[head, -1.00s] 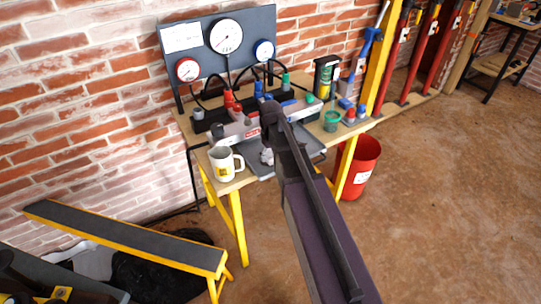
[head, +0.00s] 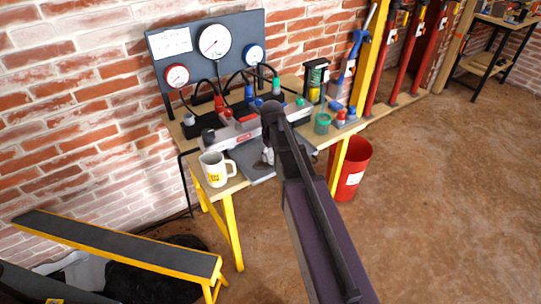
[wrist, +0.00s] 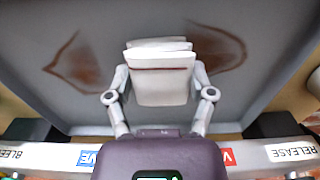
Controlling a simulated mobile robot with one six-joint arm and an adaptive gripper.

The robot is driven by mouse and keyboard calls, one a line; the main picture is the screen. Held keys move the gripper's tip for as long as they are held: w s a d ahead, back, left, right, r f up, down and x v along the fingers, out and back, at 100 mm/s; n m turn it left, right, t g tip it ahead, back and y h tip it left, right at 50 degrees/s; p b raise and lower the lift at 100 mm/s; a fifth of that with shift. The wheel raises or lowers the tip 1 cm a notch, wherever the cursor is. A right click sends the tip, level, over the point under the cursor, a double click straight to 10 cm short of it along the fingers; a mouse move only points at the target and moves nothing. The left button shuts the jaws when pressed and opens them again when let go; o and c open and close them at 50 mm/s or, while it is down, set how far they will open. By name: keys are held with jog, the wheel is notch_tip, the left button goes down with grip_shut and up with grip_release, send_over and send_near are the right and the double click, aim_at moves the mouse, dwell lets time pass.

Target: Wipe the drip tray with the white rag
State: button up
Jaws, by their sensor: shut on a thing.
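The white rag (wrist: 160,85) is a folded pad with a thin dark red line across it. My gripper (wrist: 160,95) is shut on it, one finger on each side. The grey drip tray (wrist: 60,112) lies beneath. A brown smear (wrist: 76,66) shows on the tray left of the rag, and another brown smear (wrist: 222,52) shows on its right. I cannot tell whether the rag touches the tray. In the head view my arm hides much of the tray (head: 262,173), and only a pale bit of the rag (head: 267,155) shows.
A white mug (head: 217,169) stands on the bench left of the tray. A valve bar (wrist: 75,158) marked BLEED and RELEASE runs along the tray's edge. A gauge panel (head: 180,48) stands behind.

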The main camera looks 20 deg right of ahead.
jog(key=shift+w+d+f, duration=0.1)
jog(key=shift+w+d, duration=0.2)
jog(key=shift+d, duration=0.65)
jog(key=shift+w+d, duration=0.3)
jog(key=shift+d, duration=0.65)
jog(key=shift+d, duration=0.1)
jog(key=shift+w+d, duration=0.35)
jog(key=shift+d, duration=0.55)
jog(key=shift+w+d, duration=0.3)
jog(key=shift+d, duration=0.6)
jog(key=shift+s, duration=0.1)
jog(key=shift+a, duration=0.15)
jog(key=shift+s+a, duration=0.3)
jog(key=shift+a, duration=0.6)
jog(key=shift+s+a, duration=0.25)
jog(key=shift+a, duration=0.65)
